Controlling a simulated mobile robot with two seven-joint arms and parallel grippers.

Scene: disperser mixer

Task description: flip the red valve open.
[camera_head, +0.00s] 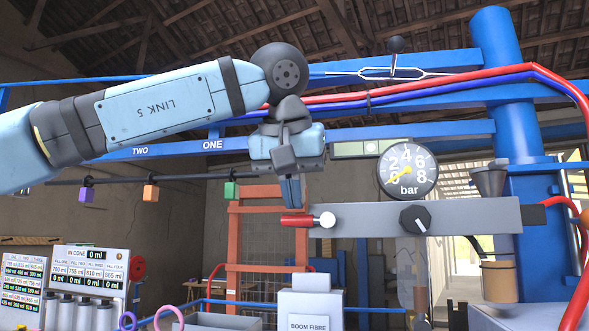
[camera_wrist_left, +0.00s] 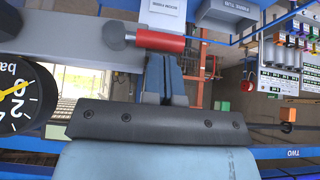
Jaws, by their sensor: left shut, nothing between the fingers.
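The red valve (camera_head: 295,220) is a short red handle at the left end of a grey bar (camera_head: 365,219), beside a white round knob (camera_head: 327,220). It lies level, pointing left. In the left wrist view the red valve (camera_wrist_left: 160,41) lies just beyond my fingertips. My left gripper (camera_head: 292,203) points down right above the handle, shut and empty; its fingers (camera_wrist_left: 163,60) also show in the wrist view. I cannot tell whether the fingertips touch the handle. My right gripper is not in view.
A pressure gauge (camera_head: 407,170) stands on the bar, with a black knob (camera_head: 414,219) below it. A funnel (camera_head: 488,181) and blue column (camera_head: 507,130) are at the right. Red and blue hoses run above. Coloured cubes hang from a rod at the left.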

